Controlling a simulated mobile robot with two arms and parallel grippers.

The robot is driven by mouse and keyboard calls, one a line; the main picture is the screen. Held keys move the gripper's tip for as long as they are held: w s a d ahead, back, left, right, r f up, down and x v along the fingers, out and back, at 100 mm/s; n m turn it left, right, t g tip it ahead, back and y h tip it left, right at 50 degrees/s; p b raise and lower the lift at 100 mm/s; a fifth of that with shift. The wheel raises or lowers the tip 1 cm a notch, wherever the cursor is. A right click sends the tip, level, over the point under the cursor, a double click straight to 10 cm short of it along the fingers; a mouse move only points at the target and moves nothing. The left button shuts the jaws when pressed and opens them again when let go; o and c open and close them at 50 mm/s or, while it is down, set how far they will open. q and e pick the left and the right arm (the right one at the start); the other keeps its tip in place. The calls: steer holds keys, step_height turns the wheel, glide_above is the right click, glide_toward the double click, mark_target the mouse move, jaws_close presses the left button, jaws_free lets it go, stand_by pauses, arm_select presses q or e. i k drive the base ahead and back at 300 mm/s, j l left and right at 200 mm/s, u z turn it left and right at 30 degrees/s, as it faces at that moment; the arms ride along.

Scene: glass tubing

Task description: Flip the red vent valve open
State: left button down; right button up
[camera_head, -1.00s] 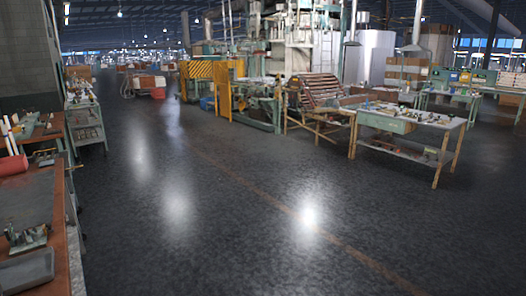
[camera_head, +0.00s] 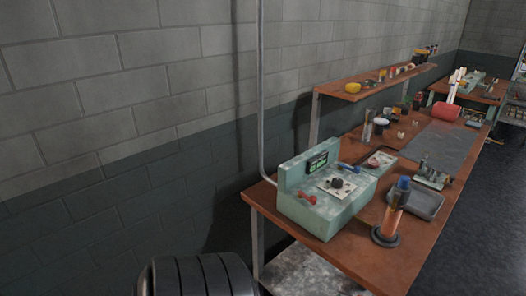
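A pale green box-shaped unit (camera_head: 316,219) stands on the near end of a wooden workbench (camera_head: 380,247) against the wall. A small red handle (camera_head: 308,198), which looks like the red vent valve, lies low on the unit's top at its near left. A blue handle (camera_head: 348,167) sits on the far side of the top. A white plate with a dark knob (camera_head: 337,184) lies between them, and a dark panel with a green display (camera_head: 317,162) is on the raised back. The red handle's exact setting is too small to tell. Neither of my grippers is in view.
A shelf (camera_head: 376,84) overhangs the bench. Open floor (camera_head: 478,235) lies right.

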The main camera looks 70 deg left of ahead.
mark_target(311, 199)
steer(key=j+u, duration=0.15)
steer(key=u, duration=1.6)
steer(key=k+j, duration=0.05)
steer(key=j, duration=0.05)
